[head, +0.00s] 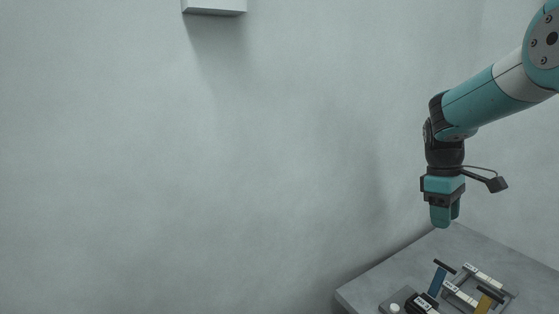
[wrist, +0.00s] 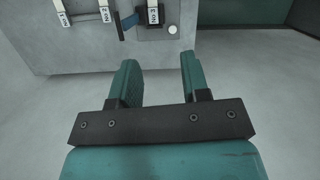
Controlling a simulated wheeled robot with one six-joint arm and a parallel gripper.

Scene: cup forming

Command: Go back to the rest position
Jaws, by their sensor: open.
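My gripper (head: 441,216) hangs pointing down at the right of the head view, above the far part of the grey table (head: 367,290) and clear of it. In the wrist view my gripper (wrist: 160,75) shows two teal fingers spread apart with nothing between them. The cup-forming parts stand on the table at the lower right of the head view: a blue-handled lever (head: 438,280), a yellow-handled lever (head: 484,302) and a small panel with a white round knob (head: 394,308). The white knob also shows in the wrist view (wrist: 172,30).
White labelled blocks (wrist: 105,12) line the table's top edge in the wrist view. The floor (wrist: 285,90) on the right is bare. A pale box (head: 214,6) is fixed high on the wall. The air around my gripper is free.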

